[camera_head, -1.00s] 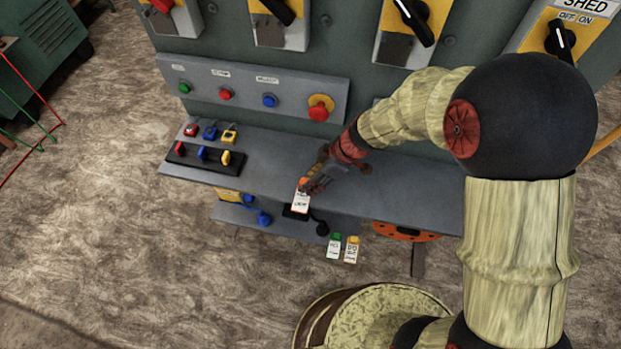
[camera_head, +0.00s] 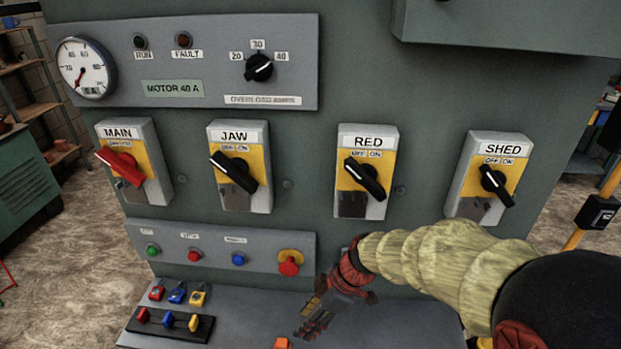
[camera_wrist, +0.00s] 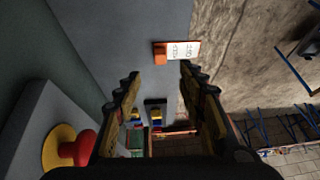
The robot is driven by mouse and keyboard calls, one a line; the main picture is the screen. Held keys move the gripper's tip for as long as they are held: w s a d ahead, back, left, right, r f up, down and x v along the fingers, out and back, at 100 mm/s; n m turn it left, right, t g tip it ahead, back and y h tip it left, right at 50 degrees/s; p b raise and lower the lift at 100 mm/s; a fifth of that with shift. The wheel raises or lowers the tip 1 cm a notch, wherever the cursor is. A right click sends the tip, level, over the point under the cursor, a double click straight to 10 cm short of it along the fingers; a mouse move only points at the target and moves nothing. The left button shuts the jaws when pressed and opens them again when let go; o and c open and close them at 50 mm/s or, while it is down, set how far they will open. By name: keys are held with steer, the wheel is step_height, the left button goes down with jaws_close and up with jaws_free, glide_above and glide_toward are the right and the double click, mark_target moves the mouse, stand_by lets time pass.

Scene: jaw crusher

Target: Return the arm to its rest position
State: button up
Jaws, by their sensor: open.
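My arm reaches in from the right in the head view, in front of the grey-green control panel. My gripper (camera_head: 314,318) hangs over the panel's shelf, below the red mushroom button. In the wrist view my gripper (camera_wrist: 160,74) has its two fingers spread wide with nothing between them. An orange item with a white tag (camera_wrist: 183,49) lies at the shelf edge beyond the fingertips, apart from them. Its orange part (camera_head: 282,343) shows at the bottom of the head view.
The red mushroom button (camera_wrist: 80,149) is close to my gripper's left in the wrist view. MAIN (camera_head: 120,165), JAW (camera_head: 235,170), RED (camera_head: 365,178) and SHED (camera_head: 495,185) switches line the panel. Small padlocks (camera_head: 177,292) and a black rack (camera_head: 168,326) stand on the shelf (camera_head: 240,310).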

steer(key=s+d+r+m+h, duration=0.35)
steer(key=s+d+m, duration=0.4)
steer(key=m, duration=0.35)
steer(key=s+d+r+m+t+h+p, duration=0.1)
steer(key=s+d+r+m+t, duration=0.2)
steer(key=d+r, duration=0.3)
steer(key=s+d+r+m+t+h+p, duration=0.1)
steer(key=s+d+r+m+t, duration=0.1)
steer(key=d+r, duration=0.5)
step_height(320, 180, up, 4)
steer(key=shift+s+r+m+t, duration=0.2)
steer(key=shift+s+m+t, duration=0.3)
steer(key=shift+s, duration=0.6)
steer(key=shift+c, duration=0.4)
steer(key=shift+a, duration=0.1)
steer(key=shift+c, duration=0.7)
